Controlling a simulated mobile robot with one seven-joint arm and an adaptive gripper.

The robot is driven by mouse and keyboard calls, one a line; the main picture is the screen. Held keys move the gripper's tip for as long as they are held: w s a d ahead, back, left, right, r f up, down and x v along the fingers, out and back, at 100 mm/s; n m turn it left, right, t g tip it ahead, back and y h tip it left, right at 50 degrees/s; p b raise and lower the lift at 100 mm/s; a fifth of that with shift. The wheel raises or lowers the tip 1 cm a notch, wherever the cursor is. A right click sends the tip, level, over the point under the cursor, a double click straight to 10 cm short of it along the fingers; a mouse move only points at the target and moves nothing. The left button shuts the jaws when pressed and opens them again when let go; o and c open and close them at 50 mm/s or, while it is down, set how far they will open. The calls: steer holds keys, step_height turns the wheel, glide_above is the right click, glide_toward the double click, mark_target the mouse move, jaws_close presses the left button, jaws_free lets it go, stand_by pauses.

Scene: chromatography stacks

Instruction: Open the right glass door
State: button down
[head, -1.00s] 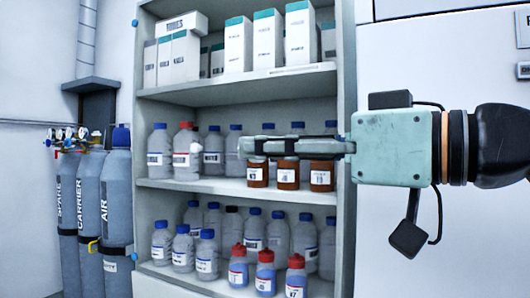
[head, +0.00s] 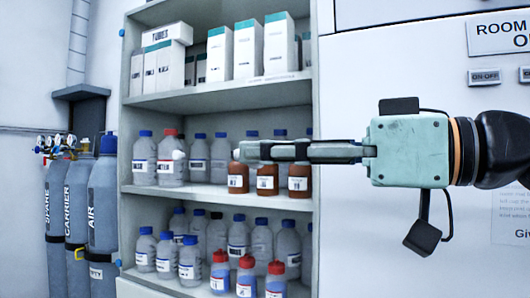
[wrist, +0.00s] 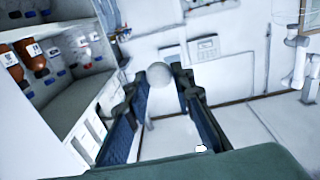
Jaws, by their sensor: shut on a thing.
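My gripper (head: 242,151) reaches in from the right in front of the cabinet's middle shelf, level with the brown bottles. In the wrist view its two dark fingers (wrist: 160,92) close around a pale round knob (wrist: 159,75) at their tips. The knob is hidden behind the fingertips in the head view. The right glass door's pane is too clear to make out, so I cannot tell how far it stands open. A small white round knob (head: 178,155) shows to the left of my gripper, in front of the clear bottles.
The cabinet (head: 317,240) holds white boxes (head: 248,50), clear bottles (head: 197,155) and brown bottles (head: 267,181). Grey gas cylinders (head: 103,205) stand to its left. A white wall with a sign (head: 497,35) and switches (head: 484,77) lies to the right.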

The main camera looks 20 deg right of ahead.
steer(key=shift+d+r, duration=0.1)
steer(key=shift+r, duration=0.1)
steer(key=c, duration=1.8)
jaws_free()
steer(key=shift+o, duration=0.7)
steer(key=shift+f, duration=0.1)
steer(key=shift+s, duration=0.1)
steer(key=v, duration=1.2)
